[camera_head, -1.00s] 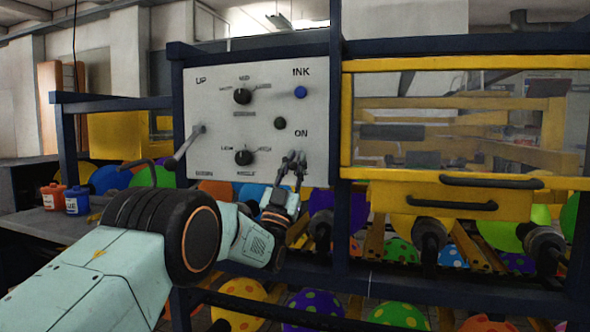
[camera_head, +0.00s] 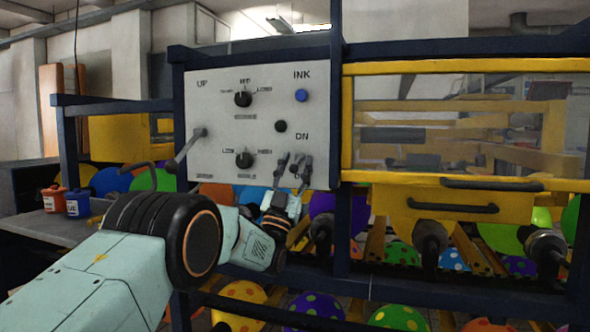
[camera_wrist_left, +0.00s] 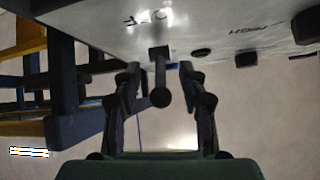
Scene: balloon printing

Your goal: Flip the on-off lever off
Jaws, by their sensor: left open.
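The on-off lever (camera_wrist_left: 160,82) is a dark rod with a rounded end, standing out from the control panel (camera_head: 218,105) beside an OFF label in the left wrist view. My left gripper (camera_head: 294,168) is at the panel's lower right, below the ON label. In the left wrist view, the open left gripper (camera_wrist_left: 161,78) has one finger on each side of the lever. The lever is nearer the left finger there; contact is unclear. In the head view, the fingers and lever overlap and are hard to separate. My right gripper is out of view.
The panel also carries a long lever (camera_head: 188,146), two knobs (camera_head: 243,99) (camera_head: 244,160), a blue button (camera_head: 301,95) and a dark button (camera_head: 280,126). A yellow-framed clear cover (camera_head: 440,120) stands to the right. Several balloons (camera_head: 312,308) lie below. Ink pots (camera_head: 77,202) stand left.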

